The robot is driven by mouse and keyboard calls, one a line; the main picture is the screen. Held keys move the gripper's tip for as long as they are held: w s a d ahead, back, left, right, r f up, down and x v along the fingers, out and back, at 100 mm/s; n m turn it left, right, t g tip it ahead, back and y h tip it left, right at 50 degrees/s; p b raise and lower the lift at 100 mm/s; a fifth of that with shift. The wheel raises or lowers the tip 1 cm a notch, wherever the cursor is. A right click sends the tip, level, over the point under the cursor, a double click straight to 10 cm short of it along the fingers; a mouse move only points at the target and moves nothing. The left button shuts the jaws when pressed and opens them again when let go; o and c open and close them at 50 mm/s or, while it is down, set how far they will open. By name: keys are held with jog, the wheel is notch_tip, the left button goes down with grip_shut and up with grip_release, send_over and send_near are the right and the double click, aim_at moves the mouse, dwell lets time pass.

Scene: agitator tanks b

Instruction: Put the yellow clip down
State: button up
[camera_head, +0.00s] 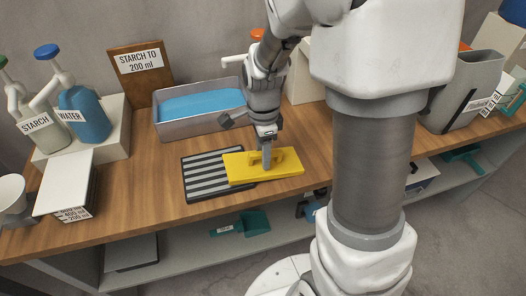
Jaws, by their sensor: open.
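A flat yellow piece with a raised handle (290,169), the only thing here that fits the yellow clip, lies on the wooden bench. Its left end overlaps the right part of a black-and-grey striped mat (205,176). My gripper (267,160) points down at the middle of the yellow piece, at its handle. The jaws are open; I cannot tell whether the fingers still touch the handle. My gripper hides part of the handle.
Behind stands a grey tray with a blue lining (170,130). At left are the pump bottles marked STARCH (42,130) and WATER (85,115), a white box (66,182) and a cup (12,195). A grey bin (465,95) stands at right. Bare bench lies front left.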

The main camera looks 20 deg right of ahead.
jog(key=shift+r, duration=0.15)
notch_tip(320, 180, up, 12)
jog(key=f+p, duration=0.1)
jog(key=p, duration=0.2)
jog(key=s+r+n+t, duration=0.5)
jog(key=s+r+n, duration=0.5)
jog(key=s+n, duration=0.4)
jog(key=shift+r+n+t, duration=0.3)
jog(key=shift+r+n, duration=0.05)
jog(key=shift+n, duration=1.65)
notch_tip(320, 180, up, 8)
jog(key=p, duration=0.8)
jog(key=shift+f, duration=0.1)
